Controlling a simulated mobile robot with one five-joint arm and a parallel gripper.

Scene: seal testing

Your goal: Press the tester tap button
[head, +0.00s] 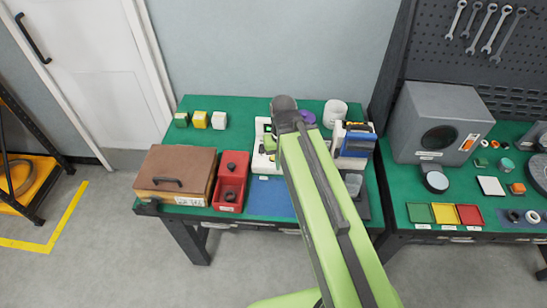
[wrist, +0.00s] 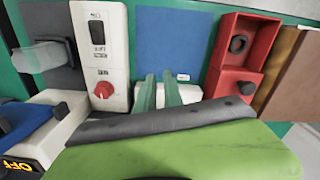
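In the wrist view, a white panel (wrist: 117,60) bears a black rocker switch (wrist: 97,33) and a round red button or knob (wrist: 104,90). Its small labels are too blurred to read, so I cannot confirm which is the tap button. My gripper's two green fingers (wrist: 160,92) are apart by a narrow gap with nothing seen between them. They are right of the red button, over the edge of a blue mat (wrist: 177,45) and a white unit.
A red bin (head: 231,183) and a brown-lidded box (head: 177,172) stand left on the green table. A grey clamp-like part (wrist: 45,57) sits beside the panel. A blue device (head: 355,138) and a white cylinder (head: 335,113) stand right of my arm. Small blocks (head: 200,119) stand at the back left.

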